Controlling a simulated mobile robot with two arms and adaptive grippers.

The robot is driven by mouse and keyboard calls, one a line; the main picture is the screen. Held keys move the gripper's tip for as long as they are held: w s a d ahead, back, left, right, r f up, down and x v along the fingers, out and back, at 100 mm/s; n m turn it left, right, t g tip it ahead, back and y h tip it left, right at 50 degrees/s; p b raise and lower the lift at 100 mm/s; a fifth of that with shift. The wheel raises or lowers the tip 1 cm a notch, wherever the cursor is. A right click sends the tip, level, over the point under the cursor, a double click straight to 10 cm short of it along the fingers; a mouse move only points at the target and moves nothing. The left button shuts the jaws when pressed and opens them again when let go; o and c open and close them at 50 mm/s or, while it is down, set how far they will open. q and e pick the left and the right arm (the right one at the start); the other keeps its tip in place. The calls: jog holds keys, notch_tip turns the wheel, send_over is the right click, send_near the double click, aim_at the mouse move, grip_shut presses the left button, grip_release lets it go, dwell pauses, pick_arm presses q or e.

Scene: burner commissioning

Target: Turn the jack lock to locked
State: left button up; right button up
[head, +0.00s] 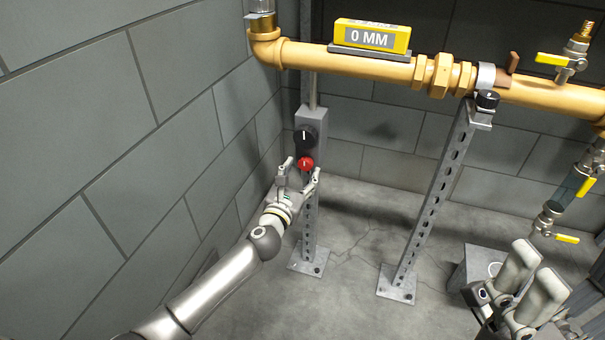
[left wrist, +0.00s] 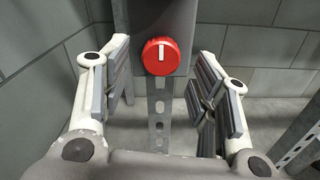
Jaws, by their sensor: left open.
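The jack lock looks to be the red round knob (head: 306,163) low on a grey box (head: 313,124) on the left post. A black knob (head: 304,137) with a white mark sits just above it. In the left wrist view the red knob (left wrist: 160,56) shows a white line standing upright. My left gripper (head: 300,174) is open just below and in front of the red knob. Its fingers (left wrist: 160,90) stand apart on either side of the knob and do not touch it.
A yellow pipe (head: 370,67) crosses above, bearing a yellow gauge reading 0 MM (head: 372,36). A second perforated post (head: 437,190) stands to the right. Yellow-handled valves (head: 552,59) are at the right. A grey block wall (head: 100,130) is close on the left.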

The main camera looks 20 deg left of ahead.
pick_arm(q)
jog(key=shift+w, duration=1)
jog(key=c, duration=1)
jog(key=shift+c, duration=0.2)
